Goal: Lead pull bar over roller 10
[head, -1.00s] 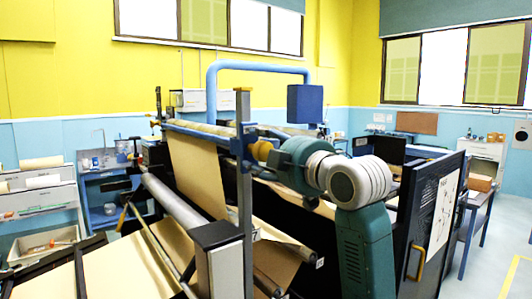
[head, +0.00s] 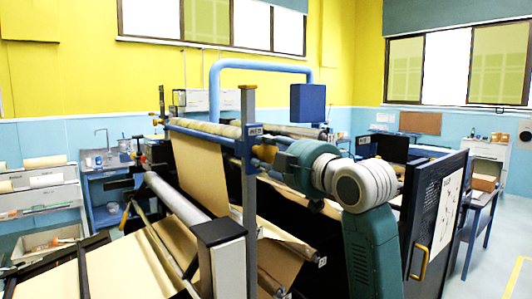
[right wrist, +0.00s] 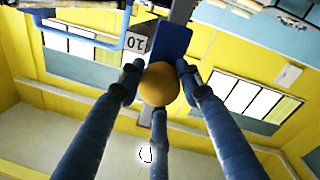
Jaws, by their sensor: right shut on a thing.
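In the right wrist view, a round yellow-orange knob (right wrist: 159,84), which looks like the end of the pull bar, sits among the three blue fingers of my right gripper (right wrist: 158,88). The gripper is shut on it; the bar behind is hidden. A block marked 10 (right wrist: 136,42) and a blue bracket (right wrist: 172,42) lie just beyond the knob. In the head view my right gripper (head: 264,153) is at the near end of the upper roller (head: 205,127), beside its blue end bracket (head: 246,143). Brown kraft paper (head: 199,170) hangs below this roller. My left gripper is out of view.
A grey upright post (head: 248,205) stands just left of my right gripper. A lower grey roller (head: 177,196) slants across the machine. A dark open door panel (head: 437,215) with a yellow handle stands to the right. A blue pipe frame (head: 262,65) rises behind.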

